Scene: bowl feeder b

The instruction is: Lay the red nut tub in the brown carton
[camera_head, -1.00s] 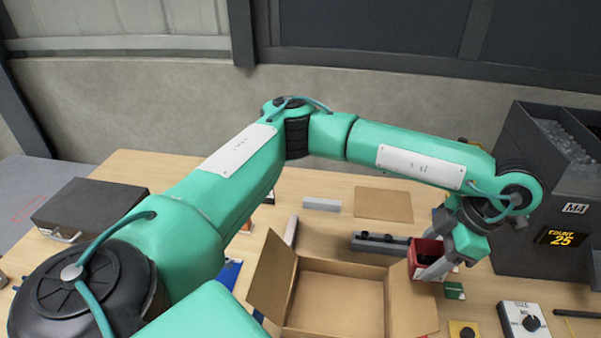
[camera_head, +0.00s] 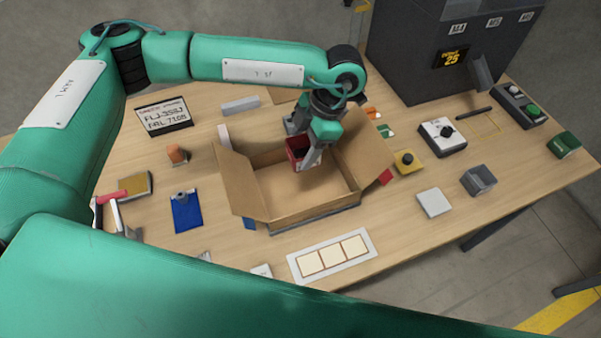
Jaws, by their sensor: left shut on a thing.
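The red nut tub (camera_head: 294,149) is a small open red box with a dark inside. The gripper hides part of the tub. My right gripper is not in view.
The wooden table (camera_head: 430,165) carries a dark feeder (camera_head: 430,50) at the back right and a white dial box (camera_head: 442,137). A white tray with several squares (camera_head: 332,256) lies in front of the carton. A blue clipboard (camera_head: 187,212) lies left of it.

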